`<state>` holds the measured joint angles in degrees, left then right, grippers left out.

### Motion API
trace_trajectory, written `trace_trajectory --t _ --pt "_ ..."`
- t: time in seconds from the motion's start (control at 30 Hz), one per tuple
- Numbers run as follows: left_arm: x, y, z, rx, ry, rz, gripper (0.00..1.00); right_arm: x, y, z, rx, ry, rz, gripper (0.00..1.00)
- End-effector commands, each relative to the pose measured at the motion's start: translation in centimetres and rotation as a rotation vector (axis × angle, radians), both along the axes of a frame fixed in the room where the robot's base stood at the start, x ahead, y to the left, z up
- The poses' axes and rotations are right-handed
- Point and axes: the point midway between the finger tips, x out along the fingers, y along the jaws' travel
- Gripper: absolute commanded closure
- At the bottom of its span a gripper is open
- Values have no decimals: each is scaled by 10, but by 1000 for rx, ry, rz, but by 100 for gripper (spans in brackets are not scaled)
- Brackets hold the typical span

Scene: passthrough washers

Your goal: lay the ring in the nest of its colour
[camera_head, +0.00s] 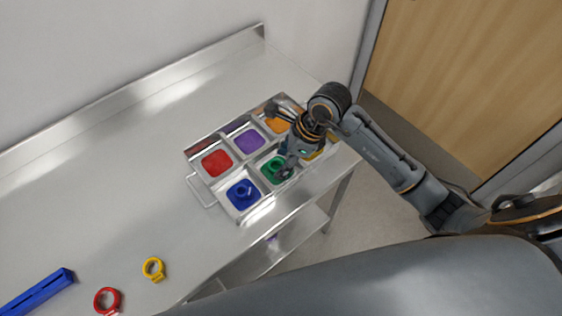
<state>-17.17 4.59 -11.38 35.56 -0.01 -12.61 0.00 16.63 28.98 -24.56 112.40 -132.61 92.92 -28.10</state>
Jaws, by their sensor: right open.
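A metal tray (211,185) with coloured nests lies on the steel table. I see a red nest (216,163), a purple nest (249,141), an orange nest (279,125), a blue nest (243,194) and a green nest (268,172). A yellow nest (313,154) is mostly hidden behind my right gripper. A blue piece sits in the blue nest and a green piece in the green nest. My right gripper (287,170) is open over the green nest, by the green piece. A yellow ring (154,269) and a red ring (107,300) lie on the table. My left gripper is out of view.
A blue bar (37,292) lies at the lower left of the table (110,190). The table has a raised back edge by the wall. A wooden door (470,80) stands at the right.

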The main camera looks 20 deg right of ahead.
Motion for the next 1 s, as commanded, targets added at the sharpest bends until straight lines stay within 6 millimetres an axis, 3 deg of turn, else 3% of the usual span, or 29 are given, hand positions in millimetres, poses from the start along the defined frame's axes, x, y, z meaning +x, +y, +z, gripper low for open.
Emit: trace_trajectory --t 0.3,0.5,1.0 --pt "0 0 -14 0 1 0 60 -10 -25 62 -3 -7 1 44" --pt "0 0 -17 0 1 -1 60 -15 -34 88 -2 -3 1 44" --pt "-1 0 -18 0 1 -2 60 -17 -36 95 -1 1 1 44"
